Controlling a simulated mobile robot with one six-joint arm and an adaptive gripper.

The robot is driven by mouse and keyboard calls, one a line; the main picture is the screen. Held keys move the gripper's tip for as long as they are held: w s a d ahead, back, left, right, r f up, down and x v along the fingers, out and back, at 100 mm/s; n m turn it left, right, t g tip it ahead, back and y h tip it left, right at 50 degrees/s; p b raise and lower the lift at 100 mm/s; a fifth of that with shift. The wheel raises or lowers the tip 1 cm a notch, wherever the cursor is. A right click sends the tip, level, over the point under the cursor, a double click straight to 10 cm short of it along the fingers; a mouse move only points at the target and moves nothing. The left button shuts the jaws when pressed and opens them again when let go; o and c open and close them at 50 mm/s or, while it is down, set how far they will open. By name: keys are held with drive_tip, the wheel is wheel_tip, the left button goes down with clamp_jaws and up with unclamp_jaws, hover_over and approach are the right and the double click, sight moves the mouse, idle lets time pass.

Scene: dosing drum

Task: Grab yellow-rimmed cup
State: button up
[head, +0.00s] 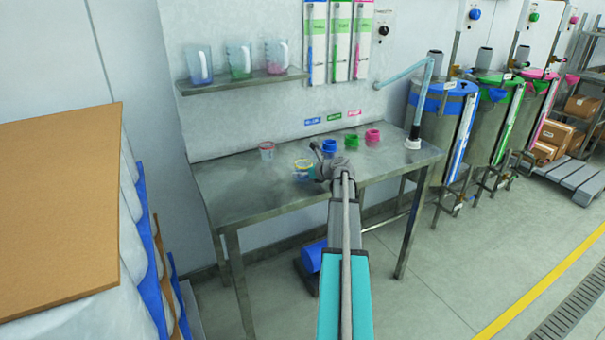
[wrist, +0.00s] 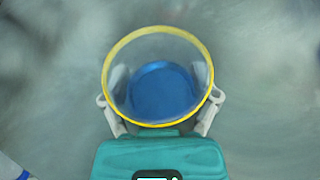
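The yellow-rimmed cup (wrist: 160,34) is clear with a blue bottom, seen from above in the wrist view.
The metal table (head: 235,195) also holds a red-rimmed cup (head: 266,151) to the left. Blue (head: 329,147), green (head: 351,140) and pink (head: 372,137) items stand behind to the right. A pipe (head: 410,75) stands at the table's right end. The left tabletop is clear.

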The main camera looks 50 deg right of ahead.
sight(298, 163)
drive_tip(key=c, duration=0.3)
drive_tip(key=shift+r+p, duration=0.35)
drive_tip(key=shift+r+p, duration=1.4)
drive_tip(key=s+d+r+p, duration=0.2)
drive_tip(key=s+r+p, duration=0.2)
drive_tip(key=r+p, duration=0.2)
drive_tip(key=shift+s, duration=0.4)
drive_tip(key=s+d+r+p, duration=0.3)
drive_tip(key=s, duration=0.5)
drive_tip(key=shift+d+r, duration=0.15)
drive_tip(key=shift+r, duration=0.05)
idle(0.5)
